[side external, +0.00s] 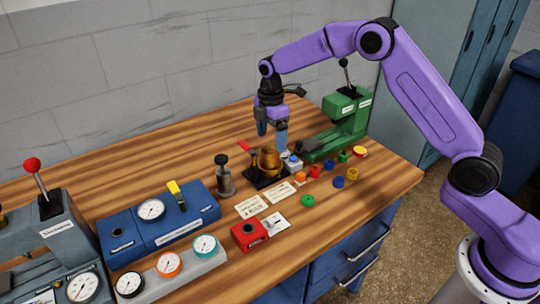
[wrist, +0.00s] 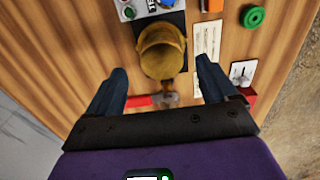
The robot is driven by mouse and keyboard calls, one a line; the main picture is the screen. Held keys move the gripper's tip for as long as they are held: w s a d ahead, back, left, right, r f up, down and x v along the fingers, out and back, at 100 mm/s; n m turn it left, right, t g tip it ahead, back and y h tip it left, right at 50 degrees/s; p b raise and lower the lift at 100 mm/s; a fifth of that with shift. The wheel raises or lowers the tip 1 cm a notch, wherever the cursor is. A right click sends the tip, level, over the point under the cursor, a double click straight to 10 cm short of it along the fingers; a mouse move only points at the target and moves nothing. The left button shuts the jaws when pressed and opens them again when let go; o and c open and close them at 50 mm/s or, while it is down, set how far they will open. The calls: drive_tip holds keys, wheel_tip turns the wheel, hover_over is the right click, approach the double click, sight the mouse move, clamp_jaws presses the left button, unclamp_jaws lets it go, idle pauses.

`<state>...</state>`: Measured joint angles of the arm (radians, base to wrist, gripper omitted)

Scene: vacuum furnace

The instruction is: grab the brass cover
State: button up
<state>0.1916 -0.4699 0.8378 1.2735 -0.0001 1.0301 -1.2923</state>
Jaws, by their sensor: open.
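The brass cover (side external: 268,159) is a rounded, gold-brown piece standing on a black base plate (side external: 258,182) near the middle of the bench. In the wrist view the brass cover (wrist: 161,50) lies ahead of and between the jaws, with the black base plate (wrist: 177,25) around its far side. My gripper (side external: 272,146) points down just above and around the near side of the cover. In the wrist view my gripper (wrist: 160,77) has its two blue fingers spread wide, with nothing held between them.
A red-handled lever (wrist: 150,100) lies close to the cover. A dark-knobbed post (side external: 224,178) stands left of it. A green press (side external: 340,128) stands to the right, with several coloured rings in front. Paper labels (side external: 265,201) lie on the bench; its back left is bare.

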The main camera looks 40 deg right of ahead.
sight(270, 149)
drive_tip(key=shift+a+f, duration=0.2)
drive_tip(key=shift+f, duration=2.5)
drive_tip(key=c, duration=1.2)
drive_tip(key=shift+o, duration=0.2)
drive_tip(key=shift+r, duration=0.1)
